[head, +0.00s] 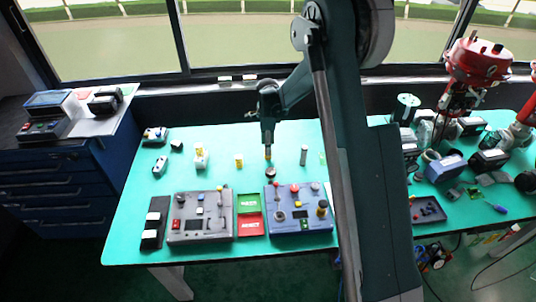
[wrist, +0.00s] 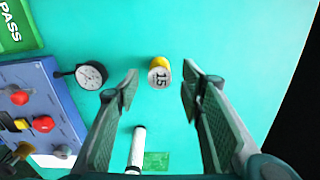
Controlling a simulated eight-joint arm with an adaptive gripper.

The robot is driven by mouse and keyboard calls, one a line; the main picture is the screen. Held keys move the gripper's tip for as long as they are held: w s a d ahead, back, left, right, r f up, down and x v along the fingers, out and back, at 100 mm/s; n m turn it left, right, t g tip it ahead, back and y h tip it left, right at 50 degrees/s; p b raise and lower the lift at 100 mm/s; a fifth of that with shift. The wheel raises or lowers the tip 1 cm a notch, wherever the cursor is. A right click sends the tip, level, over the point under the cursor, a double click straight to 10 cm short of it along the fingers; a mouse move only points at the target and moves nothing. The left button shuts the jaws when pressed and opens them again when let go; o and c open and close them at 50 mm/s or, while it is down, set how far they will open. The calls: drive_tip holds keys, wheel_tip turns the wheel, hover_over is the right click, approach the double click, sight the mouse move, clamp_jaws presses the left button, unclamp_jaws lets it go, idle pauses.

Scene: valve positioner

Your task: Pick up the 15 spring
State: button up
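The 15 spring (wrist: 160,73) is a short cylinder with a yellow side and a pale end marked "15". In the wrist view it stands between the lines of my two fingers, just beyond the tips. My gripper (wrist: 160,90) is open and empty, with clear turquoise table on both sides of the spring. The gap between fingertips and spring is hard to judge.
A dial gauge (wrist: 90,75) lies left of the spring, near the left finger. A blue-grey control box (head: 298,222), a grey one (head: 199,226) and green and red trays (head: 249,203) are at the front. Another yellow piece (head: 239,161) stands left.

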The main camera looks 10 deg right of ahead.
drive_tip(key=shift+f, duration=0.2)
drive_tip(key=shift+f, duration=2.5)
drive_tip(key=shift+c, duration=0.3)
drive_tip(key=c, duration=1)
